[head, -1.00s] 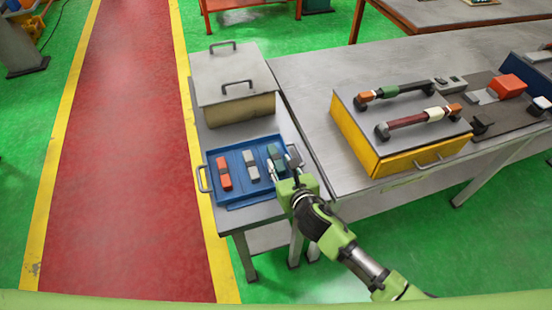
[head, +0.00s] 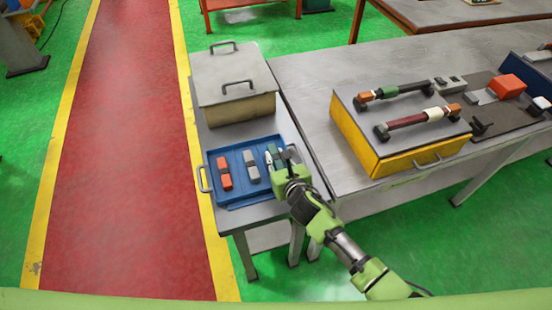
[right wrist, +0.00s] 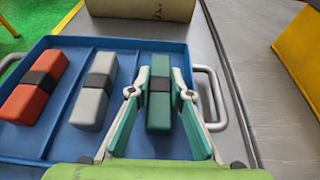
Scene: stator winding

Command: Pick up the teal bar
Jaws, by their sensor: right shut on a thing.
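The teal bar (right wrist: 159,110) has a dark band around its middle and lies in the right part of the blue tray (right wrist: 128,44). My right gripper (right wrist: 160,92) is shut on it, one finger on each long side near the dark band. In the head view, my right gripper (head: 280,158) reaches into the right part of the tray and hides most of the teal bar. I cannot tell whether the bar is clear of the tray floor. My left gripper is not in view.
The tray also holds an orange bar (head: 224,173) and a grey bar (head: 251,166). A lidded box (head: 236,85) stands behind the tray. A yellow case (head: 400,140) with two rods on top stands on the workbench to the right. The red walkway (head: 125,180) at left is clear.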

